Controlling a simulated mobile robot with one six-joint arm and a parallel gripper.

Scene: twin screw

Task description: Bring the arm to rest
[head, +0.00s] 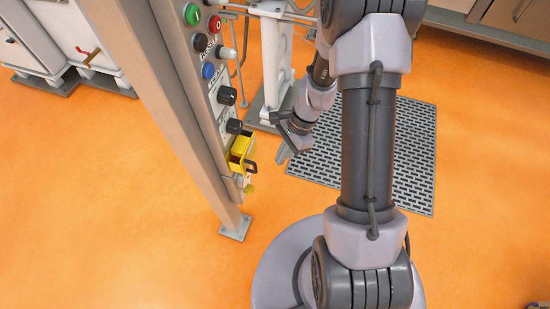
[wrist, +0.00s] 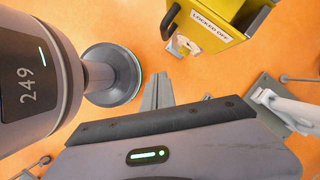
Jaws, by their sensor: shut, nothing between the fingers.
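My gripper (head: 283,154) hangs low beside the control post, its fingers pointing down and left. In the wrist view its fingers (wrist: 157,92) lie together with nothing between them. My arm bends down from above, and its column stands in front of part of the floor grate. A yellow lockout box (head: 243,148) is on the post just left of my gripper, with a clear gap between them. In the wrist view the yellow box (wrist: 240,14) shows a "LOCKED OFF" label, with a small pale piece below it.
The grey control post (head: 180,100) carries a panel with a green button (head: 192,14), a red button (head: 215,23), a blue button (head: 208,71) and black knobs (head: 227,95). A floor grate (head: 414,150) lies behind my arm. Orange floor (head: 490,180) is clear at the right.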

